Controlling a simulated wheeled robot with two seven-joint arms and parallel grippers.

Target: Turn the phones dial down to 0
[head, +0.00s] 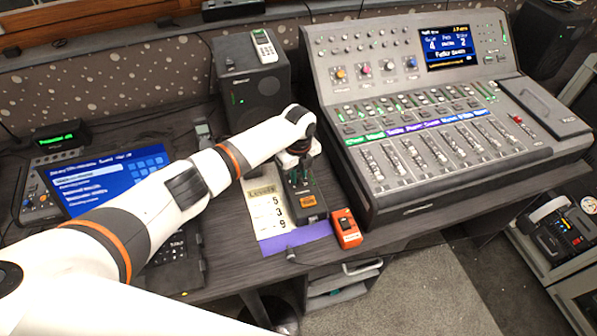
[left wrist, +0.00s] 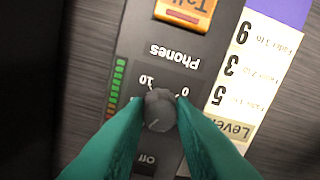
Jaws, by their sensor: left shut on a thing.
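The phones dial (left wrist: 160,110) is a small grey knob on a narrow black box (head: 312,213); the box also shows in the left wrist view (left wrist: 205,45). The "Phones" label appears upside down there, with 0 and 10 marks beside the knob. My left gripper (head: 301,184) reaches down over the box. In the left wrist view its green fingertips (left wrist: 160,116) are shut on the knob, one on each side. The dial's pointer cannot be made out. In the head view the dial is hidden by the gripper. My right gripper is not in view.
An orange Talk button (left wrist: 187,10) is on the same box. A levels card (head: 268,212) lies left of it, a purple strip (head: 295,240) in front, and an orange box (head: 346,229) to the right. The large mixing console (head: 350,185) stands close on the right.

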